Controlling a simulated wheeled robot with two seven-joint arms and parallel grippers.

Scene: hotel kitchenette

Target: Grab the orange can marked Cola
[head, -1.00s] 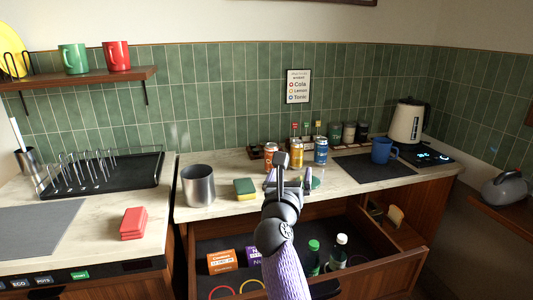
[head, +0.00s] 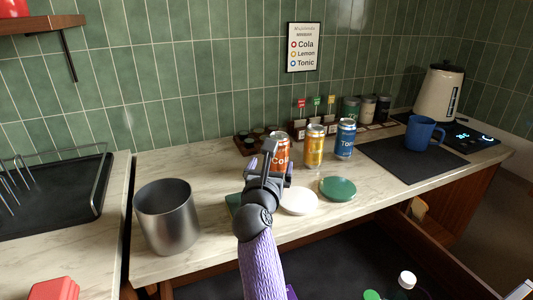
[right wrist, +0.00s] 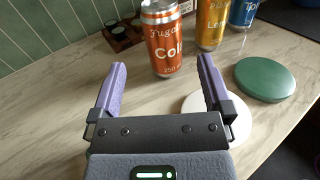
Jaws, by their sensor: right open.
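The orange Cola can (head: 280,143) stands upright on the marble counter, in a row with a yellow can (head: 315,146) and a blue can (head: 346,139). My right gripper (head: 266,153) is in front of it in the head view and hides part of the can. In the right wrist view the Cola can (right wrist: 163,42) stands ahead of the fingertips, roughly between them in direction. The right gripper (right wrist: 162,68) is open, with nothing between its purple fingers. My left gripper is not in view.
A white disc (head: 299,201) and a green disc (head: 338,188) lie on the counter before the cans. A metal canister (head: 167,215) stands left. A dark rack (head: 256,142) is behind the Cola can. An open drawer (head: 440,262) is below.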

